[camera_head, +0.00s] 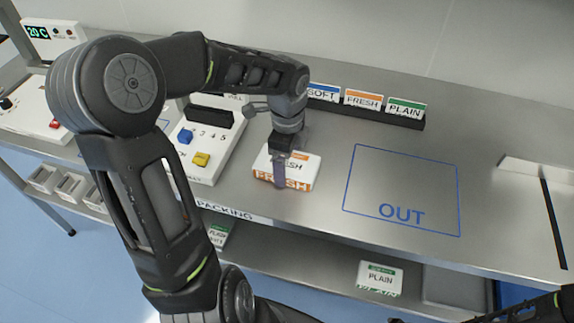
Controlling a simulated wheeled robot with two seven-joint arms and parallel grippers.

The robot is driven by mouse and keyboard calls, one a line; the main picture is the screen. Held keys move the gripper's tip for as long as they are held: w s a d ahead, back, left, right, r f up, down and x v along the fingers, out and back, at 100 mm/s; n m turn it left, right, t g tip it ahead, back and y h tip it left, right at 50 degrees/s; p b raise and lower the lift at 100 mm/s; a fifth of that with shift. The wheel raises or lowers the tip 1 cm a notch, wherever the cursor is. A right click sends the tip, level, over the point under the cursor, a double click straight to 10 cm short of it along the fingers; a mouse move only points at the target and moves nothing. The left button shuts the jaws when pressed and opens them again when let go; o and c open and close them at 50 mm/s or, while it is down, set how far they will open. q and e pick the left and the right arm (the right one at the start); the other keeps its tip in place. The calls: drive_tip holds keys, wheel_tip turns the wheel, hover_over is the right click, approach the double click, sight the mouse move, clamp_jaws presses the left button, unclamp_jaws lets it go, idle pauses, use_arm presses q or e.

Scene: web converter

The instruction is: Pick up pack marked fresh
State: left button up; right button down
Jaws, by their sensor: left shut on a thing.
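The pack marked FRESH (303,171) is a white box with orange print near the front edge of the steel table. My left gripper (281,178) points down over it and is shut on it, with a finger in front of its front face. The gripper hides part of the pack's top and label. I cannot tell whether the pack still touches the table. Of my right arm only a dark part shows at the bottom right corner; its gripper is not in view.
A blue outline marked OUT (401,213) is empty on the table, right of the pack. SOFT, FRESH (363,98) and PLAIN cards stand in a dark holder behind. A white control panel (208,142) with blue and yellow knobs is at left. A PLAIN pack (380,279) lies on the lower shelf.

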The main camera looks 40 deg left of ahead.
sight(287, 161)
use_arm(q)
drive_tip(key=c, duration=0.9)
wheel_tip(287, 161, up, 10)
drive_tip(key=shift+r+b, duration=0.1)
drive_tip(key=shift+b, duration=0.3)
idle(0.4)
